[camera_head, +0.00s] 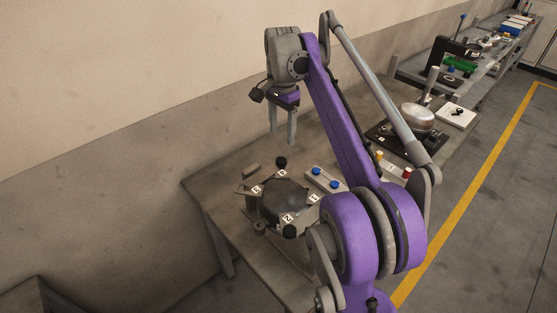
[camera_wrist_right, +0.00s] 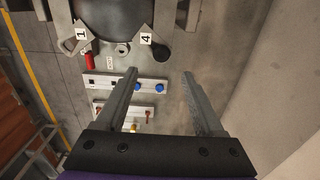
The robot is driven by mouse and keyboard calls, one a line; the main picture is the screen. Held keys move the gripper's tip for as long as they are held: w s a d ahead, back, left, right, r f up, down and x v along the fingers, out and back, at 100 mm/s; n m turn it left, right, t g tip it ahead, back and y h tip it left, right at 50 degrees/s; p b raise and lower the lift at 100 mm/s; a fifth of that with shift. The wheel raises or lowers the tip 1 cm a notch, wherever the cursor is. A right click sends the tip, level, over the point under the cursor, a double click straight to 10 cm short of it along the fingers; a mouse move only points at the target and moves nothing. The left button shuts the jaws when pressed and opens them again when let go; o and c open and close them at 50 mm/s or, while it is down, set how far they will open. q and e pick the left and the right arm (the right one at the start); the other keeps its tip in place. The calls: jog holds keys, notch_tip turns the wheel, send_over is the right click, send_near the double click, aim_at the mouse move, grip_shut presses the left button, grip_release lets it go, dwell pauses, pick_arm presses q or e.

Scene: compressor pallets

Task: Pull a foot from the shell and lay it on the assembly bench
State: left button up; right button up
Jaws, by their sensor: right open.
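The dark round shell (camera_head: 285,193) sits in a grey fixture on the assembly bench (camera_head: 228,172). Grey feet with white number tags stand around its rim; tag 1 (camera_head: 314,198) faces right. In the right wrist view, the shell (camera_wrist_right: 115,15) is at the top, with the foot tagged 1 (camera_wrist_right: 80,36) at its left and the foot tagged 4 (camera_wrist_right: 147,38) at its right. My right gripper (camera_head: 282,138) is open and empty, pointing down above the bench's wall side, apart from the shell. Its open fingers also show in the wrist view (camera_wrist_right: 160,76). My left gripper is out of view.
A strip with blue knobs (camera_head: 325,179) lies beside the shell; another strip with small red pins (camera_wrist_right: 125,110) lies near it. A black plate with a metal dome (camera_head: 417,118) stands farther along. My purple arm hides part of the bench. The wall runs behind.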

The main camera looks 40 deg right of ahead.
aim_at(281, 159)
jog(key=shift+w+f+b, duration=0.2)
jog(key=shift+f+b, duration=0.25)
jog(key=shift+f, duration=0.4)
notch_tip(281, 159, down, 6)
jog(key=b, duration=0.3)
jog(key=shift+s+f, duration=0.15)
jog(key=shift+f, duration=0.05)
jog(key=shift+f+b, duration=0.4)
jog(key=shift+f, duration=0.1)
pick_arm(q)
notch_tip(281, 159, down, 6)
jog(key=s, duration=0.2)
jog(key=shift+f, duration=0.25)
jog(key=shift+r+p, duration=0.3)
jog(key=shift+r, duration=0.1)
pick_arm(e)
grip_shut()
jog(key=shift+r, duration=0.15)
dwell(0.7)
